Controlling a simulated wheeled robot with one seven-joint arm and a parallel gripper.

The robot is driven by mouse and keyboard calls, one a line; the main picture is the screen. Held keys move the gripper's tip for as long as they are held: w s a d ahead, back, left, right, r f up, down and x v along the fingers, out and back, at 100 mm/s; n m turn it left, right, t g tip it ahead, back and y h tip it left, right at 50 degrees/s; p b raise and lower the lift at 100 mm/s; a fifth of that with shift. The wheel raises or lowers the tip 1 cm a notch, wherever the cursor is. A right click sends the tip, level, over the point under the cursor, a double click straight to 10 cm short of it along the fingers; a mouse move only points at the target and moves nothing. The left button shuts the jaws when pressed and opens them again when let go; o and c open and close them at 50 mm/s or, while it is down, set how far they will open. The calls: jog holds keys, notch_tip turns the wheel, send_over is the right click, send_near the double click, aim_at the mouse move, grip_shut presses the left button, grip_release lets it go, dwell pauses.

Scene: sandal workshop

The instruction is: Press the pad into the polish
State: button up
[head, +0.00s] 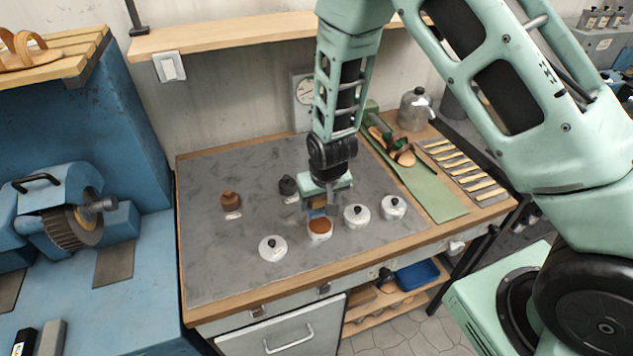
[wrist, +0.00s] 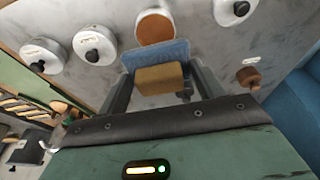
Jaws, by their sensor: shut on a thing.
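My gripper (head: 318,203) points down over the grey worktop and is shut on a pad. In the wrist view the pad has a tan block (wrist: 160,78) between the fingers and a blue layer (wrist: 155,54) on its far side. An open white pot of orange-brown polish (head: 320,227) stands just below the pad in the head view. The polish also shows in the wrist view (wrist: 154,28), beyond the pad's blue edge. The pad appears to be above the pot; whether it touches the polish I cannot tell.
Two lidded white pots (head: 356,215) (head: 393,207) stand right of the open pot. A loose white lid (head: 272,248) lies to its left. A brown stamp-like knob (head: 231,200) and a black one (head: 288,186) stand behind. A sandal (head: 400,153) lies on a green mat (head: 435,199) at right.

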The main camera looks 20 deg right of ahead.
aim_at(319, 223)
jog(key=shift+f+b, duration=2.05)
jog(key=shift+f, duration=0.9)
jog(key=shift+f+b, duration=0.45)
jog(key=shift+f, duration=0.1)
jog(key=shift+r+p, duration=2.55)
jog(key=shift+r, duration=1.05)
